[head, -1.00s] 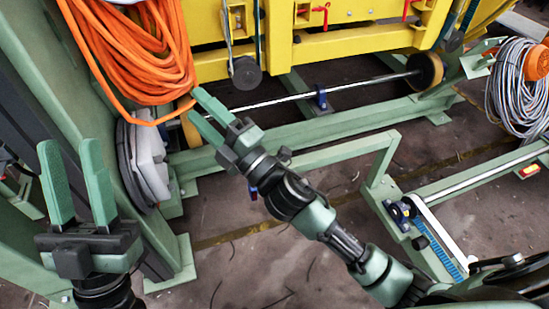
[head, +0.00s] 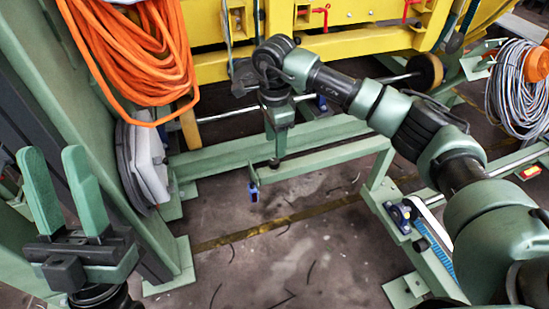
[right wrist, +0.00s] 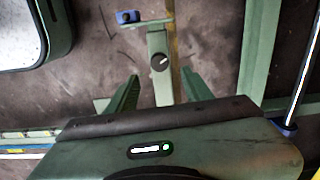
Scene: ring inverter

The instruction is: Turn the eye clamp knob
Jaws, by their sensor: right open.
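The eye clamp knob (right wrist: 159,62) is a small dark round knob with a white mark, on a pale green bar (right wrist: 158,35). It also shows in the head view (head: 274,163), just below my right gripper (head: 278,147). In the right wrist view my right gripper (right wrist: 160,80) is open, one finger on each side of the bar, and the knob lies ahead between the fingertips. I cannot tell how far the fingers are from it. A small blue part (head: 253,191) is at the bar's end. My left gripper (head: 52,152) is open and empty at the far left.
A coil of orange cable (head: 135,55) hangs on the green post at upper left. A yellow frame (head: 350,42) spans the back. Green floor beams (head: 225,153) lie behind the knob. A grey cable coil (head: 512,90) is at right.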

